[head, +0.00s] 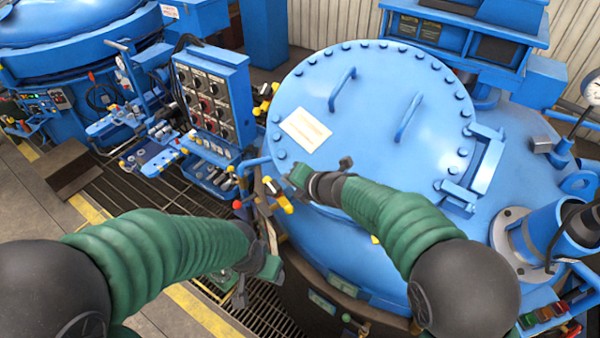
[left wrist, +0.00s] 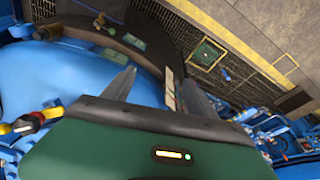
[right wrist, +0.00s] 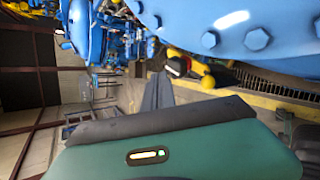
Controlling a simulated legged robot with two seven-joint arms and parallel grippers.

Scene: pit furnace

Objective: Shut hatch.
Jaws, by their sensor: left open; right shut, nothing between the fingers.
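The hatch (head: 375,110) is a large round blue lid with bolts around its rim, two bar handles (head: 342,88) and a pale label. A hinge bracket (head: 487,165) joins it at its right side. Its underside does not show; I cannot tell how far it stands open. My right gripper (head: 290,180) is shut and empty at the hatch's lower left rim. In the right wrist view its closed fingers (right wrist: 157,90) point below the bolted rim (right wrist: 235,30). My left gripper (head: 242,265) is open and empty, lower left of the hatch; its spread fingers show in the left wrist view (left wrist: 158,85).
A yellow-ended fitting (head: 277,195) sits close to my right gripper. A control panel (head: 213,100) with knobs stands left of the hatch. A pipe flange (head: 515,235) and a gauge (head: 590,88) are at the right. Grating and a yellow-striped floor (head: 195,305) lie lower left.

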